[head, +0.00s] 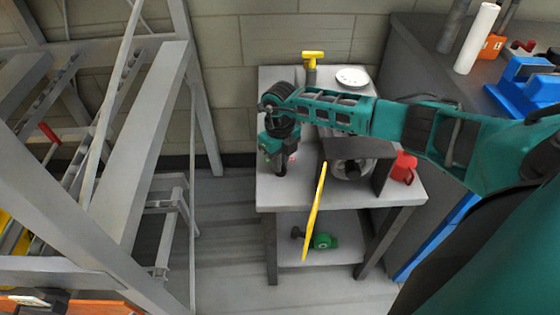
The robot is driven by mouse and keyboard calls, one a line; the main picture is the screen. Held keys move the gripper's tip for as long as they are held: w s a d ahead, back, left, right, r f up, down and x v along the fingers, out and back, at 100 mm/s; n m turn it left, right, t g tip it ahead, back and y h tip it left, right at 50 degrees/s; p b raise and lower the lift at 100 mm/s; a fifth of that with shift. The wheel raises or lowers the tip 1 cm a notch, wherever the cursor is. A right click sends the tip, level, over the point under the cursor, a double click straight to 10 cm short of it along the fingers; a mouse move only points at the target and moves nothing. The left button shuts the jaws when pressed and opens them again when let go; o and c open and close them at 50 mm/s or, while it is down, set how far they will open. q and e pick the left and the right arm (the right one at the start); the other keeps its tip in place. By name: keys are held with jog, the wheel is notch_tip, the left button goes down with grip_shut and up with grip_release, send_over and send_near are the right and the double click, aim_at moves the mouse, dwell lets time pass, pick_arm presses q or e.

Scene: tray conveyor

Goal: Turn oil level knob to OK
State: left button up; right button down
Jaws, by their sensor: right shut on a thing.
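My right gripper (279,170) hangs from the teal arm that comes in from the right. It points down over the left part of the grey table (295,198). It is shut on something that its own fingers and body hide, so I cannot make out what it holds. A small reddish spot shows right beside the fingers. I cannot make out an oil level knob or an OK mark. A white round dial-like disc (352,76) lies at the back of the table, apart from the gripper. My left gripper is not in view.
A yellow-handled part (312,60) stands at the back. A red cup-like thing (404,168) is at the right. A long yellow strip (314,215) leans at the front edge. A green thing (324,241) lies on the lower shelf. A grey metal frame (150,140) fills the left.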

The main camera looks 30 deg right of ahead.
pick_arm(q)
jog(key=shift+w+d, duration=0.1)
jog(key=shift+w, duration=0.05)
pick_arm(e)
jog(key=shift+n, duration=0.6)
jog(key=c, duration=1.2)
grip_release()
jog(key=shift+o, duration=0.2)
pick_arm(q)
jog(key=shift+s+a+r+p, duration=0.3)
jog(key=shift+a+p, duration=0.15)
jog(key=shift+p, duration=0.35)
pick_arm(e)
notch_tip(320, 180, up, 13)
